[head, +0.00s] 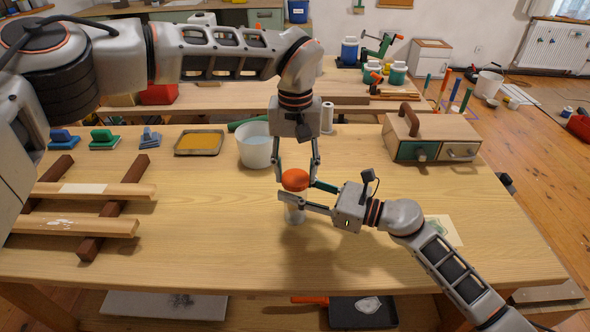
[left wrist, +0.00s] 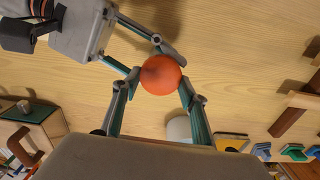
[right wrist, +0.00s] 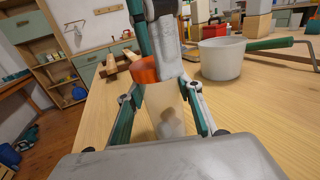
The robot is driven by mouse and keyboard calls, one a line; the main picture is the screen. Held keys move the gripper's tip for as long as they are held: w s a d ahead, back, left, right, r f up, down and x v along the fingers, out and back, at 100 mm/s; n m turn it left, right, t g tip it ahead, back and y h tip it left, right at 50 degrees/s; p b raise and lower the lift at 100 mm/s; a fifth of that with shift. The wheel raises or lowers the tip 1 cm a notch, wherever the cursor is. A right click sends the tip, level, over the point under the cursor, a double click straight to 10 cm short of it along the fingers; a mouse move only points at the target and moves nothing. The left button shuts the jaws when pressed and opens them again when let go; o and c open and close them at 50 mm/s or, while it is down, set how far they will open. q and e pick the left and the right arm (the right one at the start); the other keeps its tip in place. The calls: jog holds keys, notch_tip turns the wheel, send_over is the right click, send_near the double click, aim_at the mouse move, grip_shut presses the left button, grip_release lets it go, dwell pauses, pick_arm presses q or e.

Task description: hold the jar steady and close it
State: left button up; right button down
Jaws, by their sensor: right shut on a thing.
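The jar (head: 294,213) is pale and see-through and stands upright on the workbench, with something whitish inside it in the right wrist view (right wrist: 168,118). The round orange lid (head: 295,179) is at the jar's mouth; I cannot tell whether it is seated. My right gripper (head: 296,202) is shut on the jar's body from the right. My left gripper (head: 297,175) points down from above, with its fingers on either side of the lid (left wrist: 161,75). Its fingers look slightly apart from the lid. In the right wrist view a left finger hides part of the lid.
A white pot (head: 256,148) stands behind and left of the jar. A wooden toolbox (head: 432,133) is at the back right. A tray of yellow stuff (head: 199,142) and wooden slats (head: 90,190) lie at left. The front of the bench is clear.

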pick_arm(q)
jog(key=o, duration=0.4)
jog(key=shift+r, duration=0.1)
jog(key=shift+r, duration=2.2)
jog(key=shift+c, duration=0.3)
